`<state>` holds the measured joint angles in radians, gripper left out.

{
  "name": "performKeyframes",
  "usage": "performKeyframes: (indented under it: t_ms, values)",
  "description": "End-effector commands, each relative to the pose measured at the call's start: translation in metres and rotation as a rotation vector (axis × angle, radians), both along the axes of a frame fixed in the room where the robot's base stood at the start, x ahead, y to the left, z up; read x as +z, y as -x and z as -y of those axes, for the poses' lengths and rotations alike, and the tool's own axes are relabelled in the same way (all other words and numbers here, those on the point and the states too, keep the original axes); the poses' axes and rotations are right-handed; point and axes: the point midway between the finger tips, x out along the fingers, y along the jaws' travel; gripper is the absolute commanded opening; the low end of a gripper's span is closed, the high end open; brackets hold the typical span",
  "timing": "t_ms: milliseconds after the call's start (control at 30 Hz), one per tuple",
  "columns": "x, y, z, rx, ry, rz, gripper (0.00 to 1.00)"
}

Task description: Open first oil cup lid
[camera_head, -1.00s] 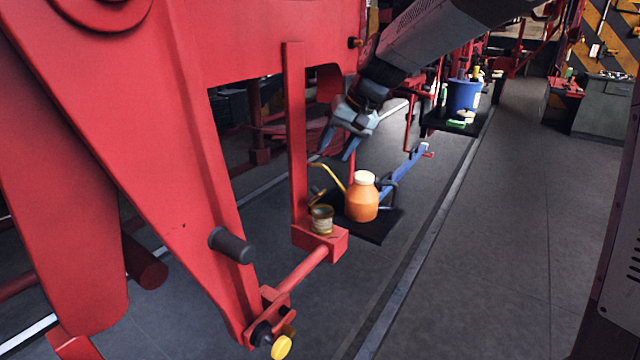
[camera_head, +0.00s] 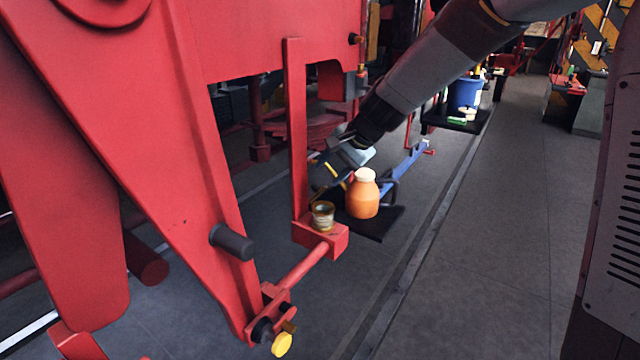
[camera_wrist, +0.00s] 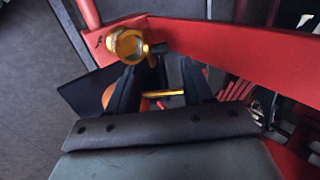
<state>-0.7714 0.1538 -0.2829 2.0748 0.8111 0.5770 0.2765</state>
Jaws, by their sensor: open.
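A small brass-coloured oil cup (camera_head: 322,216) stands on the red block at the foot of an upright red bar. It also shows in the wrist view (camera_wrist: 126,45), beyond the left fingertip. I cannot make out clearly how its lid stands. My gripper (camera_head: 322,178) is just above and behind the cup in the head view, pointing down and left. In the wrist view my gripper (camera_wrist: 162,72) has its two dark fingers apart. A thin yellow rod (camera_wrist: 165,93) shows between them; I cannot tell whether it touches them.
An orange bottle-shaped can (camera_head: 362,198) with a pale cap stands on a dark tray (camera_head: 390,222) right of the cup. The upright red bar (camera_head: 296,130) is close beside my gripper on the left. A blue bucket (camera_head: 464,94) stands farther back. The floor at right is clear.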

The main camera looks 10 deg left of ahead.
Motion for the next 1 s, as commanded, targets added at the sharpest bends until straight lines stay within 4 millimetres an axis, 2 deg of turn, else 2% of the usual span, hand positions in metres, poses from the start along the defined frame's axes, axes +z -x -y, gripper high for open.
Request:
performKeyframes:
  t_ms: [33, 200, 400, 833, 1000]
  values:
    - [-0.009, -0.002, -0.005, 0.001, 0.003, -0.002, 0.51]
    - [-0.03, -0.007, -0.018, 0.001, 0.002, -0.002, 0.51]
    - [-0.047, -0.012, -0.029, 0.001, 0.002, -0.002, 0.51]
    - [-0.052, -0.014, -0.033, 0.0, 0.001, 0.001, 0.51]
    - [-0.052, -0.014, -0.033, 0.0, 0.001, 0.001, 0.34]
